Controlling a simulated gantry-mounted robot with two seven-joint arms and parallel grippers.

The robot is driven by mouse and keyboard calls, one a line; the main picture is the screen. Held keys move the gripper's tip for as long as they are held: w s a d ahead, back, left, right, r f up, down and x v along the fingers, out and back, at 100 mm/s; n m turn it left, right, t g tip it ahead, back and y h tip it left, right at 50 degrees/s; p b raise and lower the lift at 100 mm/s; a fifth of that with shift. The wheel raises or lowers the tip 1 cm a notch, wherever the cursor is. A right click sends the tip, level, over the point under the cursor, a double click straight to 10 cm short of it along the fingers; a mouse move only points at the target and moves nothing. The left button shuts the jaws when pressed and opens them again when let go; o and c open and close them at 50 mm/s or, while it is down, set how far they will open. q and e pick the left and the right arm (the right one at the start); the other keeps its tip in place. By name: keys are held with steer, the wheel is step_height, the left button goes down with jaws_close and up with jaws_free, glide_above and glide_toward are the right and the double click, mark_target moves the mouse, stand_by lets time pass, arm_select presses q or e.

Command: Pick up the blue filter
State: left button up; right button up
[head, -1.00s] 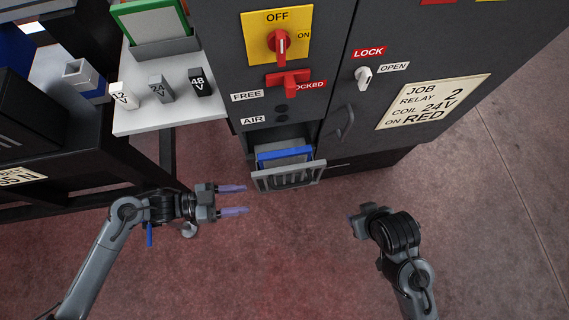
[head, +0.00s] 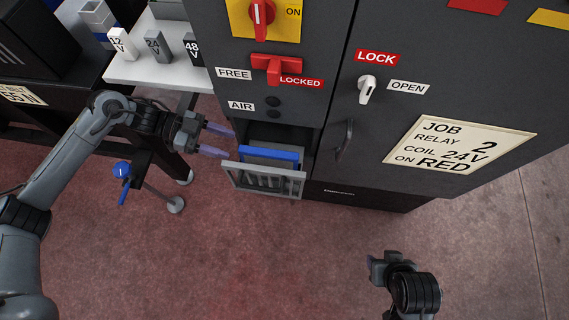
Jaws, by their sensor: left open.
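The blue filter (head: 270,153) sits in the open slot at the bottom of the dark cabinet, behind a grey slatted cover (head: 264,181) that is tilted outward. Only its blue upper part shows; its lower part is hidden by the cover. My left gripper (head: 220,141) is open and empty, just left of the slot, with its two purple fingers pointing right toward the filter. It does not appear to touch it. My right gripper (head: 374,264) is at the lower right, away from the cabinet; its fingers are barely visible.
The dark cabinet (head: 330,120) carries a red handle (head: 276,68) at LOCKED, a white latch (head: 367,89) and a curved door handle (head: 344,140). A white shelf (head: 150,72) with labelled blocks is above my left arm. The floor in front is mostly clear, with a stand (head: 160,195) at left.

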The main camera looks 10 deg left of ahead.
mark_target(256, 156)
arm_select(q)
steer(key=b+x, duration=0.1)
steer(key=x, duration=0.3)
steer(key=shift+s+a+f, duration=0.1)
steer(key=shift+f, duration=0.05)
steer(key=shift+d+f+b, duration=0.15)
steer(key=shift+d+b, duration=0.15)
steer(key=shift+d, duration=0.15)
steer(key=b+x, duration=0.1)
steer(key=x, duration=0.1)
steer(key=b+x, duration=0.1)
steer(key=x, duration=0.1)
steer(key=shift+s+d+f+b, duration=0.1)
steer(key=shift+s+d+b, duration=0.15)
steer(key=shift+b, duration=0.15)
steer(key=shift+w+d, duration=0.15)
steer(key=shift+d, duration=0.15)
arm_select(e)
steer(key=f, duration=0.5)
steer(key=shift+a, duration=0.25)
arm_select(q)
steer(key=shift+a, duration=0.1)
steer(key=shift+c, duration=1.1)
jaws_close()
arm_select(e)
steer(key=shift+a+r, duration=0.1)
steer(key=shift+a, duration=0.05)
